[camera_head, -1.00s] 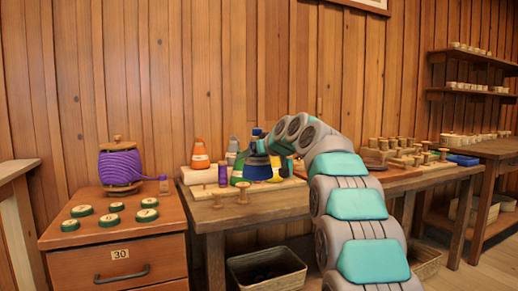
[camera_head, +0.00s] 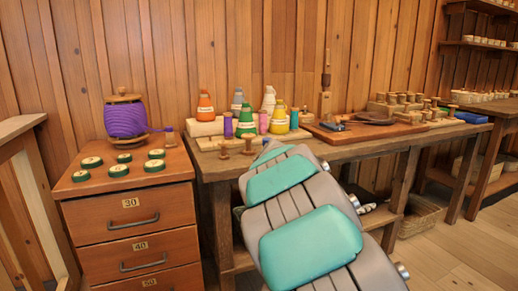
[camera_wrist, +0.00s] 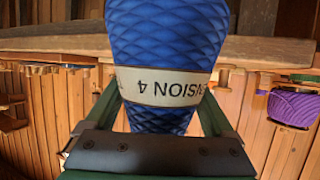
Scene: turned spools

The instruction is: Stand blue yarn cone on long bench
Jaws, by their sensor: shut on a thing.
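A blue yarn cone (camera_wrist: 165,45) with a quilted surface and a pale band reading "TENSION 4" fills the middle of the wrist view. The lettering and the room behind appear upside down there, and the cone is wider towards the picture's top. My gripper (camera_wrist: 160,105) is shut on the cone, with green fingers on both sides near the band. In the head view my arm hides both gripper and cone. A long wooden bench (camera_head: 350,150) runs along the wall behind my arm; another wooden bench (camera_head: 500,120) stands at the far right.
Yellow (camera_head: 279,120), green (camera_head: 246,124), orange (camera_head: 205,106) and paler cones stand at the bench's left end with small spools. A board with dark tools (camera_head: 370,126) lies mid-bench. A drawer cabinet (camera_head: 130,215) with a purple spool (camera_head: 125,120) stands left.

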